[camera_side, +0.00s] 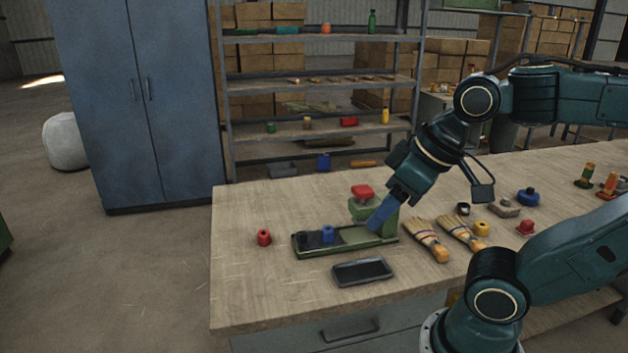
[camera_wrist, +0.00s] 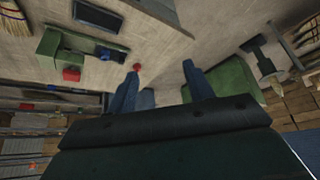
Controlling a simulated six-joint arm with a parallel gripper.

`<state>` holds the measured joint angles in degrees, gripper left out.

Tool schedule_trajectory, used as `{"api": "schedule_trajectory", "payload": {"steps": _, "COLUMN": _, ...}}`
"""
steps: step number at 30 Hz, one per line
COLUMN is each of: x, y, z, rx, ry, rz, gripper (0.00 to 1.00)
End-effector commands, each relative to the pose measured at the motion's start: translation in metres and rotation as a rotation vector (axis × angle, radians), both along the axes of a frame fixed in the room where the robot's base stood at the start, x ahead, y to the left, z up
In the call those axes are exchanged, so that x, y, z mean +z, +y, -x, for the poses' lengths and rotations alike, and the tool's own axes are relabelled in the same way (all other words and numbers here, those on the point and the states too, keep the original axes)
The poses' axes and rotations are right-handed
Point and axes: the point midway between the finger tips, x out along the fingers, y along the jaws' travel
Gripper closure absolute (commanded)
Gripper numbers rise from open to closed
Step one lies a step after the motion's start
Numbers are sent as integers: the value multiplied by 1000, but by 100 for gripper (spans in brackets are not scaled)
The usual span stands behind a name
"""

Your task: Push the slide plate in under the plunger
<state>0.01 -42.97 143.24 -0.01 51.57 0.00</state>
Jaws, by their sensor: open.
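The green press (camera_side: 362,211) with a red-topped plunger (camera_side: 361,191) stands at the right end of a long green base. The dark slide plate (camera_side: 309,241) lies at the left end of that base, with a blue knob (camera_side: 327,233) upright on it. The plate is clear of the plunger, to its left. My gripper (camera_side: 380,217) is tilted down beside the press, overlapping it in the side view, so contact cannot be told. In the wrist view my gripper (camera_wrist: 162,82) is open and empty, with the press (camera_wrist: 50,44) and blue knob (camera_wrist: 105,53) left of the fingers.
A red spool (camera_side: 264,238) stands left of the base, and a dark tray (camera_side: 362,271) lies in front of it. The bench's front left is clear.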

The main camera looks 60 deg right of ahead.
Motion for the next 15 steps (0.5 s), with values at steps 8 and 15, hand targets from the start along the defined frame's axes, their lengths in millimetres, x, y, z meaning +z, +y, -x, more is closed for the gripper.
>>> {"api": "schedule_trajectory", "payload": {"steps": 8, "x": 1, "y": 0, "z": -1, "rx": -3, "ry": 2, "rz": -1, "gripper": 58}}
{"api": "schedule_trajectory", "payload": {"steps": 15, "x": 8, "y": -5, "z": -18, "rx": -41, "ry": 29, "rz": -10, "gripper": 58}}
